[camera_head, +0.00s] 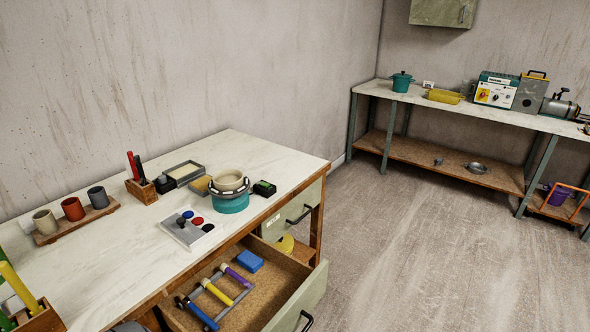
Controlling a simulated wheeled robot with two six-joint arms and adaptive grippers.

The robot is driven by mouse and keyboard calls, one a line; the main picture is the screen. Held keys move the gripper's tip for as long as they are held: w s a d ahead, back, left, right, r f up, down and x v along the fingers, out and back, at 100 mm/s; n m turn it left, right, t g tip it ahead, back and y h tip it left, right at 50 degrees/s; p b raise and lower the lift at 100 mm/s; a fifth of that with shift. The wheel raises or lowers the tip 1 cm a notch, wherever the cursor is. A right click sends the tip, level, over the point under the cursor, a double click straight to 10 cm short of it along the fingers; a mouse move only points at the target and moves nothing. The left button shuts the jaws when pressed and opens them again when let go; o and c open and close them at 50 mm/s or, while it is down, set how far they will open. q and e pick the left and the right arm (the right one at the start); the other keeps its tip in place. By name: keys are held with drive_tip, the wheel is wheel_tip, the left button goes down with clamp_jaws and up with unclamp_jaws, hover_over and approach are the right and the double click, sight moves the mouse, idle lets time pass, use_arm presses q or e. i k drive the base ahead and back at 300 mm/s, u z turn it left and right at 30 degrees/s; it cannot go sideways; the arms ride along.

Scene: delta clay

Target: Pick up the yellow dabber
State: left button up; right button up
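A yellow-handled tool (217,292) lies in the open drawer (262,312), between a blue-handled tool (203,316) and a purple-handled tool (237,276) on a grey rack. It looks like the yellow dabber, but its tip is too small to tell. Another long yellow stick (18,286) leans out of a wooden holder (42,318) at the lower left of the table. Neither of my grippers can be made out in the head view. A small grey shape at the bottom edge is too cut off to identify.
On the worktable (105,260) stand a cup rack (75,223), a pen block (142,190), a button panel (187,229) and a teal pot with a bowl (230,200). A blue block (249,261) lies in the drawer. The floor (420,250) to the right is clear.

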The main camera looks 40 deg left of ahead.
sight(205, 283)
drive_tip(key=i, duration=2.95)
drive_tip(key=u, duration=4.3)
drive_tip(key=i, duration=0.3)
drive_tip(key=u, duration=0.05)
